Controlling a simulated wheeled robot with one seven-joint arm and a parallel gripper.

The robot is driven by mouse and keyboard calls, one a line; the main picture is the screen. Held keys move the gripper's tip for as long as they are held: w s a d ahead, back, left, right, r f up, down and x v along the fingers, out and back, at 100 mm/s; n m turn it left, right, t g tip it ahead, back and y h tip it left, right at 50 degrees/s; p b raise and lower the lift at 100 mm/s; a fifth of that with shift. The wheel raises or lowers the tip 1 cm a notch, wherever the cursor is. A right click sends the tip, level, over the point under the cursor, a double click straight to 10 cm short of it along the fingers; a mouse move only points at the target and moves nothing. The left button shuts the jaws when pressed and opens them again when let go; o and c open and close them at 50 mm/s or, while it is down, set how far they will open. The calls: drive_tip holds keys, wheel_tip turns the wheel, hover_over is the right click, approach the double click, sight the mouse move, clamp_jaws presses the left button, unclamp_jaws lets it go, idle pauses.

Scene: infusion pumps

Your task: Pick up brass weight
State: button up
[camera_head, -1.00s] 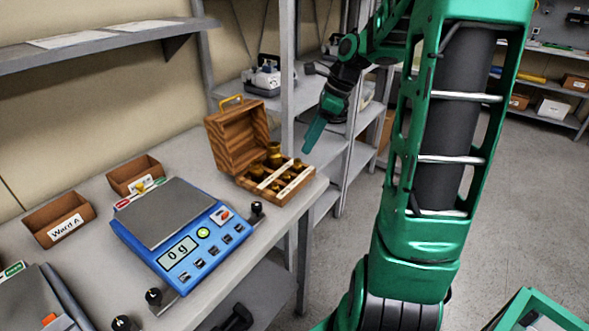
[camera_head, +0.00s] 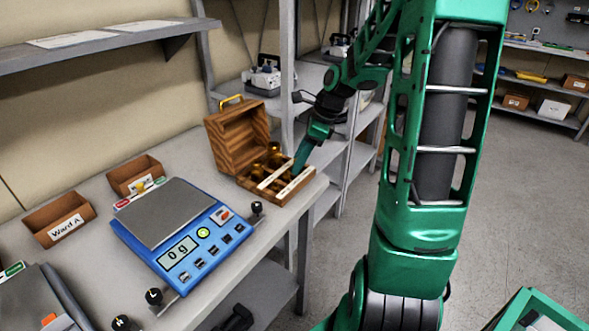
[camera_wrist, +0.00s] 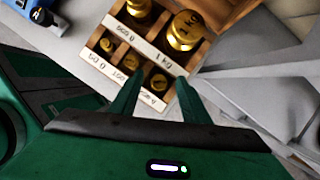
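An open wooden weight box (camera_head: 234,140) stands at the right end of the bench and holds several brass weights. In the wrist view the largest brass weight (camera_wrist: 186,29), marked 1 KG, sits in its compartment, with another large brass weight (camera_wrist: 138,9) beside it. Smaller brass weights (camera_wrist: 132,60) sit in the nearer row; one small weight (camera_wrist: 158,82) lies between my fingers in the picture. My gripper (camera_wrist: 158,78) is open and empty over the box; it also shows in the head view (camera_head: 300,160), hiding part of the box. Contact cannot be told.
A blue scale (camera_head: 168,212) reading 0 g stands left of the box, with brown bins (camera_head: 60,220) behind it. A grey shelf post (camera_head: 289,75) rises close behind the box. The floor at right is mostly clear.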

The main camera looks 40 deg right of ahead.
clamp_jaws()
drive_tip(key=shift+r, duration=0.1)
